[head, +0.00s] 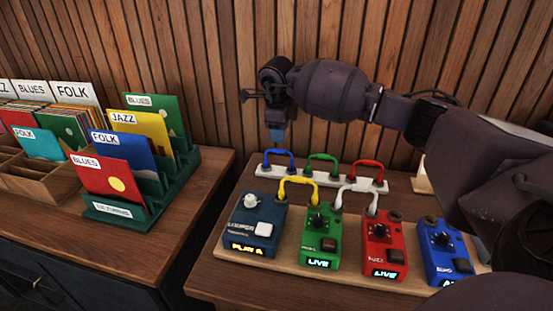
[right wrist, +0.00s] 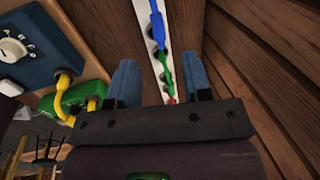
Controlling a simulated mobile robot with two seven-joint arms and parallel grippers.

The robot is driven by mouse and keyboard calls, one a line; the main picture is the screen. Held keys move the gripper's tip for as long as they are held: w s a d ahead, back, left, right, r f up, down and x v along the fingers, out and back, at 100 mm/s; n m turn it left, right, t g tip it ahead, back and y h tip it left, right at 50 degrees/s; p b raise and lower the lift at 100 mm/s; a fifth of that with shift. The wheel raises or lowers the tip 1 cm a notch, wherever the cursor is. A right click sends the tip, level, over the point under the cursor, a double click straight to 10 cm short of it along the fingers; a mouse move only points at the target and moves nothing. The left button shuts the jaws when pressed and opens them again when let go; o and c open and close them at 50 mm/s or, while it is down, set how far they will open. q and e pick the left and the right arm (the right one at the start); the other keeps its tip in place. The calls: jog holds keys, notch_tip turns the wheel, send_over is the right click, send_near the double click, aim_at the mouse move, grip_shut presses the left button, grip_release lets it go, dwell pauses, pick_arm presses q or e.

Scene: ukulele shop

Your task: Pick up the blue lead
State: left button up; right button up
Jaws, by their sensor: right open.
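The blue lead (head: 278,152) is a short arched cable plugged into the white socket strip (head: 303,177) at its left end. It also shows at the top of the right wrist view (right wrist: 156,22). My right gripper (head: 277,134) points down just above the blue lead, apart from it as far as I can tell. In the right wrist view its two blue fingers (right wrist: 159,62) stand apart with nothing held between them. The lead lies beyond the fingertips in that view. My left gripper is not in view.
A green lead (head: 322,156) and a red lead (head: 367,163) sit along the same strip. In front stand several pedals, joined by a yellow lead (head: 298,180) and a white lead (head: 354,187). The slatted wall (head: 200,70) is close behind. A record rack (head: 120,215) stands left.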

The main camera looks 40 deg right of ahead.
aim_at(279, 150)
jog(key=f, duration=0.3)
jog(key=w+f+b, duration=0.1)
jog(key=f, duration=0.1)
jog(key=d+f, duration=0.1)
jog(key=f, duration=0.2)
jog(key=shift+w+f, duration=0.15)
jog(key=shift+f, duration=0.15)
jog(key=shift+r, duration=0.1)
jog(key=shift+c, duration=0.3)
grip_shut()
jog(key=shift+r, duration=0.1)
